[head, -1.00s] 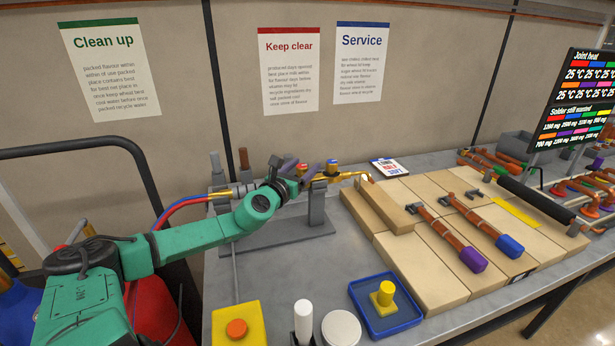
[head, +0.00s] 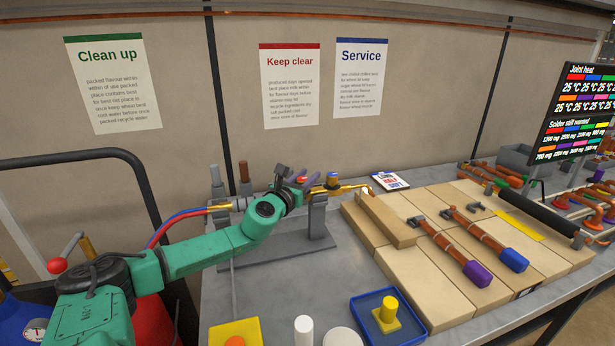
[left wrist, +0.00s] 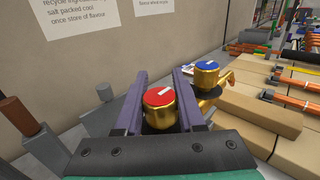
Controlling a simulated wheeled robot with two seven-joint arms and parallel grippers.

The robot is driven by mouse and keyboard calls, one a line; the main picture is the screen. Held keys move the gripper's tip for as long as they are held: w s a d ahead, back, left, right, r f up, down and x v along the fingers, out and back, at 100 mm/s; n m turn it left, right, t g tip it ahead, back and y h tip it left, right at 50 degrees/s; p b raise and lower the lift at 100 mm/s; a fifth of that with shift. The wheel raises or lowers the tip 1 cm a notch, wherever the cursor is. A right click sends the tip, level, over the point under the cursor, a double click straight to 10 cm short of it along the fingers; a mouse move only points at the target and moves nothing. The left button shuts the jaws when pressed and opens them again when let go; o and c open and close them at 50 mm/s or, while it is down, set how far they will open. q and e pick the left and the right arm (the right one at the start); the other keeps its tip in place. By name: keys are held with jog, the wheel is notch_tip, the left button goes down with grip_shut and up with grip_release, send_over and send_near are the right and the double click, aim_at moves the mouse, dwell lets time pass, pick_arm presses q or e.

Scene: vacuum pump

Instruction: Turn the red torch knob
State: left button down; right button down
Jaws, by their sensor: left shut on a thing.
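The red torch knob (left wrist: 160,97) is a red-topped brass knob with a white pointer mark. It sits on the brass torch (head: 350,189), held on a grey stand above the bench. My left gripper (head: 303,184) is at the knob. In the left wrist view, its two purple fingers (left wrist: 160,100) stand on either side of the knob and are shut on it. The blue knob (left wrist: 206,70) is just beyond, outside the fingers; it also shows in the head view (head: 333,177). My right gripper is not in view.
Red and blue hoses run to the torch's left end. Pale bricks (head: 390,222) with copper pipe pieces lie to the right of the stand. A blue tray (head: 410,333) with a yellow piece and a white cylinder (head: 303,330) stand at the front. The wall is close behind.

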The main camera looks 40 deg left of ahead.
aim_at(298, 179)
pick_arm(q)
jog(key=n+g+y+p, duration=0.1)
jog(key=n+y+p, duration=0.1)
jog(key=p, duration=0.1)
jog(key=a+n+g+y+p, duration=0.1)
jog(key=n+y+p, duration=0.1)
jog(key=y, duration=0.1)
jog(key=n+g+y+p, duration=0.2)
jog(key=y+p, duration=0.1)
jog(key=shift+s+a+p, duration=0.15)
jog(key=shift+s+p, duration=0.1)
jog(key=shift+p, duration=0.1)
jog(key=shift+s+a+n+g+y, duration=0.15)
jog(key=shift+s+n+g+y, duration=0.05)
jog(key=shift+n+g+y, duration=0.8)
jog(key=shift+s+a+f+n+g+y+b, duration=0.15)
jog(key=shift+s+n+g+y+b, duration=0.15)
jog(key=shift+n+g+y+b, duration=0.8)
jog(key=shift+s+a+r+n+g+y+b, duration=0.1)
jog(key=shift+s+n+g+y+b, duration=0.3)
jog(key=shift+n+g, duration=1.3)
jog(key=shift+s+a+f+n+g+y+b, duration=0.15)
jog(key=shift+n+g+y+b, duration=0.55)
jog(key=shift+g, duration=1.5)
jog(key=shift+r, duration=0.1)
jog(key=c, duration=0.5)
grip_release()
